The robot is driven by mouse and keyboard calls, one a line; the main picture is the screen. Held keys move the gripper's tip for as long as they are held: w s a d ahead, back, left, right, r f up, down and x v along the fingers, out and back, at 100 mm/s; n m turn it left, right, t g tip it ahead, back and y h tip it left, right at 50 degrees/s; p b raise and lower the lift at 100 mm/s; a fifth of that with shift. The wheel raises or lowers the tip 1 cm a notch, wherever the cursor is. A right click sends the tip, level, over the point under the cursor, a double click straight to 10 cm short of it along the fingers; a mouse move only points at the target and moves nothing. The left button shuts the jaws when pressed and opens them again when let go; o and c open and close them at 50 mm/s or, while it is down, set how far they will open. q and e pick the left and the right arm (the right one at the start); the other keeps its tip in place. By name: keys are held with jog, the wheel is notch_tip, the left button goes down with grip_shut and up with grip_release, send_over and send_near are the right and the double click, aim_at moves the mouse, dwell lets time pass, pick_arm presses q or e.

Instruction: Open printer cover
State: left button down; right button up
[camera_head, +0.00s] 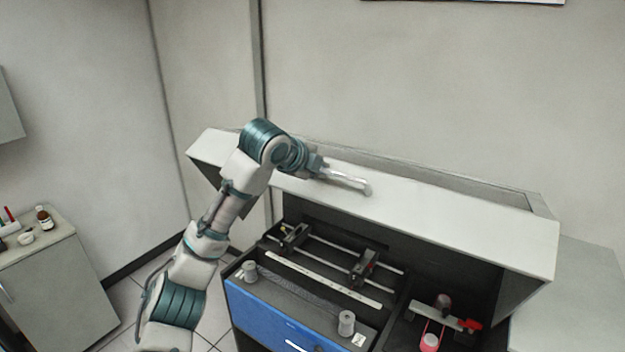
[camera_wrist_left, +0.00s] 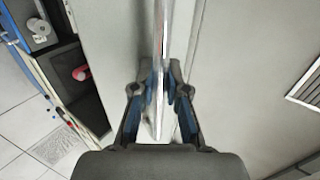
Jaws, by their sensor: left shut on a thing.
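The printer (camera_head: 305,285) is a dark box with a blue front panel. Its long pale cover (camera_head: 450,215) is raised and tilted above the open interior. A shiny silver handle (camera_head: 348,181) runs along the cover's face. My left gripper (camera_head: 321,168) is at the left end of this handle. In the left wrist view the left gripper (camera_wrist_left: 160,95) has its fingers closed on both sides of the handle (camera_wrist_left: 161,45), with the pale cover (camera_wrist_left: 115,40) behind it. My right gripper is in neither view.
Inside the printer are rails with black carriages (camera_head: 365,268), a white strip, grey knobs and a red-and-pink part (camera_head: 432,335). A cabinet (camera_head: 45,275) with bottles stands at the left. A grey surface (camera_head: 575,300) lies at the right. The wall is close behind the cover.

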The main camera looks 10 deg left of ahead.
pick_arm(q)
jog(key=c, duration=1.4)
grip_release()
jog(key=shift+d+f, duration=0.15)
jog(key=shift+d, duration=0.05)
jog(key=shift+c, duration=0.2)
jog(key=shift+o, duration=1.3)
jog(key=shift+w+d, duration=0.15)
jog(key=shift+w, duration=0.05)
jog(key=shift+d, duration=0.15)
jog(key=shift+s+r, duration=0.2)
jog(key=shift+r, duration=0.1)
jog(key=v, duration=1.1)
